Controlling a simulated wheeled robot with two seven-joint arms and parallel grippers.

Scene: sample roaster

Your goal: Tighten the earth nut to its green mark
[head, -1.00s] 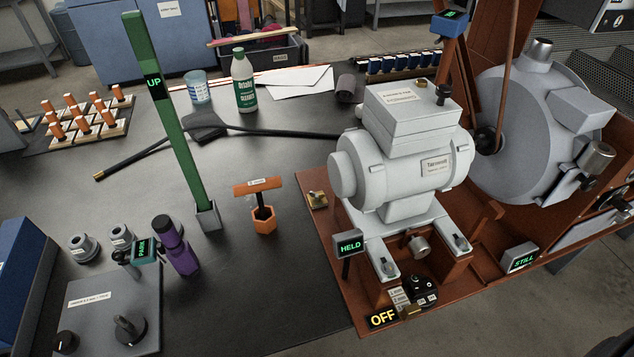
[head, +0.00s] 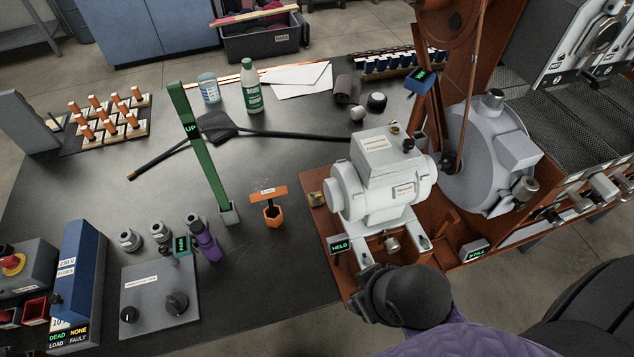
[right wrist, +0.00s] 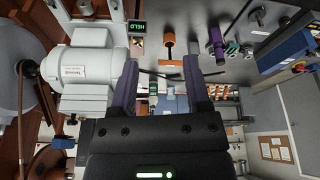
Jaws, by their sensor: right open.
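A grey motor (head: 380,180) with a terminal box stands on the rust-coloured frame. A brass fitting (head: 393,128) and a black knob sit on top of the box. No nut with a green mark can be made out; I cannot tell which fitting is the earth nut. An orange T-handled tool (head: 268,193) stands upright in an orange hex holder on the bench; it also shows in the right wrist view (right wrist: 169,46). My right gripper (right wrist: 160,62) is open, with nothing between its purple fingers. In the head view, my right arm hides its fingertips. My left gripper is out of view.
A tall green lever (head: 200,145) marked UP rises from the bench. Left of the tool are a purple-handled item (head: 205,240) and a grey control box (head: 160,290). A black cable (head: 280,133) crosses the bench. A HELD sign (head: 340,245) stands before the motor.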

